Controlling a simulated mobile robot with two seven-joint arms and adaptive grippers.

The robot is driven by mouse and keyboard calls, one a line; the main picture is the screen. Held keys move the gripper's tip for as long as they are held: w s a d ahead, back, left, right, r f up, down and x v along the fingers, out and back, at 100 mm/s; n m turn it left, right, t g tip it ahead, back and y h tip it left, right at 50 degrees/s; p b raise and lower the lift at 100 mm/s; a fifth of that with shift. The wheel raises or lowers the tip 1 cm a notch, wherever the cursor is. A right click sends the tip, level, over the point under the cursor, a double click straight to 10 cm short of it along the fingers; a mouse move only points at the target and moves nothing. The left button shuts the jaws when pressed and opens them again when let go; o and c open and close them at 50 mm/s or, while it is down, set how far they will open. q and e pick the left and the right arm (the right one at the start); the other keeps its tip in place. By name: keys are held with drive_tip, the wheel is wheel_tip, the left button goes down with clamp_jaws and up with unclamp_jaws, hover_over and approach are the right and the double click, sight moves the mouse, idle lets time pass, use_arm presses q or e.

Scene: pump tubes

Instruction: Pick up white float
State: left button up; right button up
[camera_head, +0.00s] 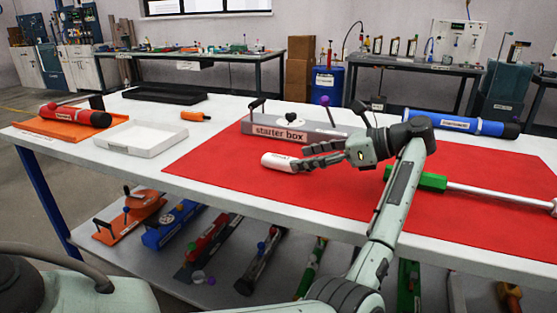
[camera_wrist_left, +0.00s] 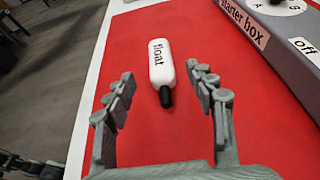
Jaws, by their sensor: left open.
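The white float (camera_head: 278,162) lies on the red mat (camera_head: 215,170), in front of the starter box. It also shows in the left wrist view (camera_wrist_left: 160,62), with the word "float" on its side and a black tip pointing back toward my gripper. My left gripper (camera_head: 299,157) is open, its fingers reaching left toward the float. In the left wrist view the black tip lies between the spread fingers (camera_wrist_left: 159,72), and the white body extends past the fingertips. Gaps show on both sides of the float. My right gripper is not in view.
The grey starter box (camera_head: 295,131) stands just behind the float. A green-handled rod (camera_head: 430,181) and a blue cylinder (camera_head: 460,123) are at the right. A white tray (camera_head: 141,138) and a red cylinder on an orange tray (camera_head: 70,127) are at the left. The front of the mat is clear.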

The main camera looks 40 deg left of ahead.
sight(288, 158)
use_arm(q)
drive_tip(key=p+x, duration=0.1)
drive_tip(key=x, duration=0.6)
drive_tip(key=shift+a+r+p, duration=0.1)
drive_tip(key=shift+r+p, duration=0.05)
drive_tip(key=shift+p, duration=0.2)
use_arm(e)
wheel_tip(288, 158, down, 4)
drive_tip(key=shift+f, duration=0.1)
use_arm(q)
drive_tip(key=shift+c, duration=0.6)
drive_tip(key=c, duration=1.1)
drive_tip(key=shift+r, duration=0.1)
drive_tip(key=shift+c, duration=0.2)
